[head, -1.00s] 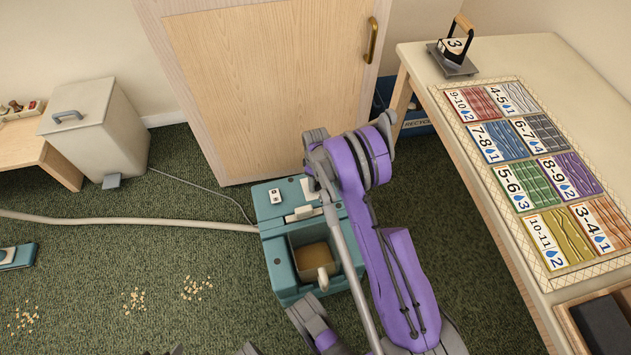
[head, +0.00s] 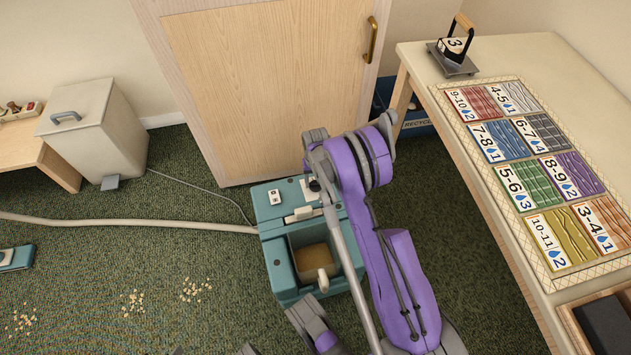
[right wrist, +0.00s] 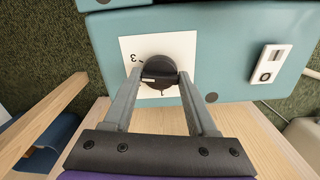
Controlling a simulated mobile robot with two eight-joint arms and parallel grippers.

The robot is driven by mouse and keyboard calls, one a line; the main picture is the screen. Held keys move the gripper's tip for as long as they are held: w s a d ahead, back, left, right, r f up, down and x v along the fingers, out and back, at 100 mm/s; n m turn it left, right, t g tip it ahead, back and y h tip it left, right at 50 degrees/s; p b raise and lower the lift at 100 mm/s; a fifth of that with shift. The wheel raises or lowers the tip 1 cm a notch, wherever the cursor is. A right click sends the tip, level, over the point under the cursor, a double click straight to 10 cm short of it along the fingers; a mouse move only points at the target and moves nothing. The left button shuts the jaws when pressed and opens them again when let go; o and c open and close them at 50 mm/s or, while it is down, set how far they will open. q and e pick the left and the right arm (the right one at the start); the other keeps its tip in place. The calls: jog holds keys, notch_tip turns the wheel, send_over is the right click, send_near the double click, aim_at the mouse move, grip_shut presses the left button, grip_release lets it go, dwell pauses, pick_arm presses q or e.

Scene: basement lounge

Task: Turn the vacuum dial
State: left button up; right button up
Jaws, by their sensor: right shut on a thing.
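The teal vacuum (head: 270,208) stands on the carpet in front of the wooden door, with an open bin in its top. Its black dial (right wrist: 159,70) sits on a white plate (right wrist: 183,45) with markings; the "3" shows upside down in the right wrist view. In the head view the dial (head: 314,186) is partly hidden by my right gripper (head: 312,180). In the right wrist view my right gripper (right wrist: 160,82) has its two fingers on either side of the dial, shut on it.
A rocker switch (head: 275,197) sits on the vacuum's top. A pale hose (head: 130,222) runs left across the carpet. A bin (head: 95,130) stands left; a table (head: 420,65) with a card mat is at right. Crumbs (head: 195,289) lie on the carpet.

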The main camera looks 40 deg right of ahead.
aim_at(315, 183)
jog(key=shift+m, duration=1.9)
jog(key=o, duration=1.4)
jog(key=shift+c, duration=0.2)
jog(key=shift+r, duration=0.1)
notch_tip(315, 183, up, 11)
jog(key=p, duration=0.2)
jog(key=shift+f+p, duration=0.2)
jog(key=shift+p, duration=0.15)
jog(key=shift+r, duration=0.1)
